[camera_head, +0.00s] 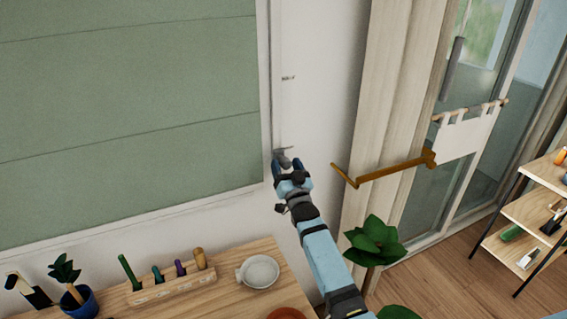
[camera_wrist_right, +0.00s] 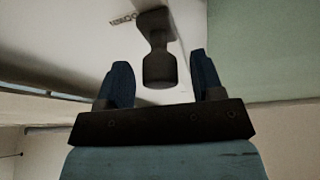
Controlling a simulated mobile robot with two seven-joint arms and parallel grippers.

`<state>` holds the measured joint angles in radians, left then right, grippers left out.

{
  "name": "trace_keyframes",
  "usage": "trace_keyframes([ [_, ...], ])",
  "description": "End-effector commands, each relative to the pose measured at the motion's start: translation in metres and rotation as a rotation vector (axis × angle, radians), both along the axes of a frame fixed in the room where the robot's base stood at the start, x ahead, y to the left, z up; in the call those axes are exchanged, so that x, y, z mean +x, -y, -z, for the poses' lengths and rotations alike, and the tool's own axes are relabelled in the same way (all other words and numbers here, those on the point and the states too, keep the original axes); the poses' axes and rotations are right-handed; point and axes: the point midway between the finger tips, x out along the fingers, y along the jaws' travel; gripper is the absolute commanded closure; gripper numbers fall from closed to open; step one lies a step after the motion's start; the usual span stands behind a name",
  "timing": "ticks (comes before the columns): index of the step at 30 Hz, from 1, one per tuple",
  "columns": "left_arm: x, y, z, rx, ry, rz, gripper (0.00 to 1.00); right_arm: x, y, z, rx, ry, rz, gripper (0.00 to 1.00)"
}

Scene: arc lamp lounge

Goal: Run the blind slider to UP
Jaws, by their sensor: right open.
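A green blind (camera_head: 130,110) fills the window at the left in the head view. A grey slider knob (camera_head: 284,160) is near the track's lower end. My right gripper (camera_head: 287,165) is at the knob. In the right wrist view the dark knob (camera_wrist_right: 159,68) stands between the two blue fingers of my right gripper (camera_wrist_right: 159,85), with gaps on both sides. The gripper is open. My left gripper is not in view.
A wooden table (camera_head: 225,296) below holds a tool rack (camera_head: 172,287), a white bowl (camera_head: 260,271) and a small potted plant (camera_head: 78,298). A brass bracket (camera_head: 390,171) sticks out right of my right arm. A leafy plant (camera_head: 372,242) is beside that arm.

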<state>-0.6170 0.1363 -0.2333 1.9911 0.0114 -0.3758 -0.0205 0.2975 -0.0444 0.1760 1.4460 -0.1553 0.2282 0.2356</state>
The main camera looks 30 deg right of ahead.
Motion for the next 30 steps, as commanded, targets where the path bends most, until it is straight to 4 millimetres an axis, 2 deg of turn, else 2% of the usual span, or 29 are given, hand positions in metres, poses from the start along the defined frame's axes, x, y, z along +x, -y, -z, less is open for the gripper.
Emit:
trace_keyframes([
  [3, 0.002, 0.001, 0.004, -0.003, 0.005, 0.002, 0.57, 0.015, 0.003, -0.004, -0.001, 0.0, 0.0, 0.39],
  [6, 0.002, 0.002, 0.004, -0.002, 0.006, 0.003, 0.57, 0.021, 0.004, -0.008, 0.0, 0.0, 0.0, 0.39],
  [16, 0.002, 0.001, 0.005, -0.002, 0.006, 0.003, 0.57, 0.025, 0.004, -0.01, 0.0, -0.001, 0.0, 0.39],
  [17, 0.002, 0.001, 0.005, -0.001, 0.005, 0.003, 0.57, 0.025, 0.004, -0.01, 0.0, -0.001, 0.0, 0.41],
  [24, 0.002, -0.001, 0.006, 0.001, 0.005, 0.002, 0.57, 0.025, 0.004, -0.01, 0.0, -0.001, 0.0, 0.96],
  [25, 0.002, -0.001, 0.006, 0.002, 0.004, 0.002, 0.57, 0.025, 0.004, -0.01, 0.0, -0.001, 0.0, 1.0],
  [30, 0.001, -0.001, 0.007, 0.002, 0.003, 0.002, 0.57, 0.027, 0.004, -0.012, 0.0, -0.001, 0.001, 1.0],
])
